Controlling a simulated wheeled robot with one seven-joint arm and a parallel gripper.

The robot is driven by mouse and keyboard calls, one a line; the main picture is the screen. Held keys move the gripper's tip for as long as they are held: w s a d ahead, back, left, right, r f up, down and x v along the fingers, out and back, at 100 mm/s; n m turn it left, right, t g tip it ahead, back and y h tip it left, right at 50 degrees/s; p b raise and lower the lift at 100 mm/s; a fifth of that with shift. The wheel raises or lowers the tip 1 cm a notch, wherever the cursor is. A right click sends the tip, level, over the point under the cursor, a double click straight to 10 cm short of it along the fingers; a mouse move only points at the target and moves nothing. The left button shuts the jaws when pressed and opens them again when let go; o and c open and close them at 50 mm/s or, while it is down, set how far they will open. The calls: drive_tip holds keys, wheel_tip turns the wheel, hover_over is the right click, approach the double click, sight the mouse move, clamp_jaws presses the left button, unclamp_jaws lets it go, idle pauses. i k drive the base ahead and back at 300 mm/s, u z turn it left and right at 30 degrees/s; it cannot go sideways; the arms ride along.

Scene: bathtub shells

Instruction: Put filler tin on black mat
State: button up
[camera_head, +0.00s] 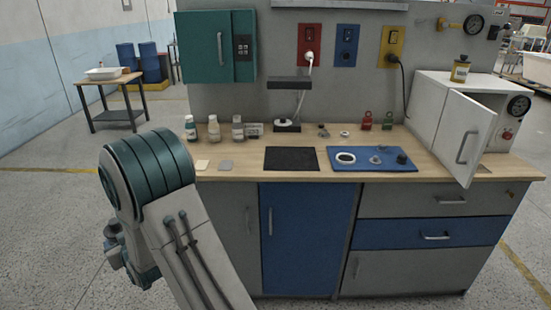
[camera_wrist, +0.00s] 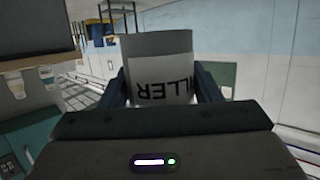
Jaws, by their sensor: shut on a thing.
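The filler tin (camera_wrist: 160,60) is in the wrist view, a grey and white can whose "FILLER" label reads upside down in the picture. My gripper (camera_wrist: 160,88) is shut on it, with one dark finger on each side. The black mat (camera_head: 291,158) lies flat and empty on the wooden worktop in the head view, just left of the blue mat. In the head view my arm stands at the left front of the bench; the gripper and the tin cannot be made out there.
The blue mat (camera_head: 372,158) holds a white ring and small parts. Several bottles (camera_head: 214,128) stand at the worktop's back left. A small kettle-like base (camera_head: 287,125) sits behind the black mat. The white cabinet (camera_head: 447,110) at right has its door (camera_head: 467,138) open over the worktop.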

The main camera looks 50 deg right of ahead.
sight(291, 161)
drive_tip(key=z, duration=1.4)
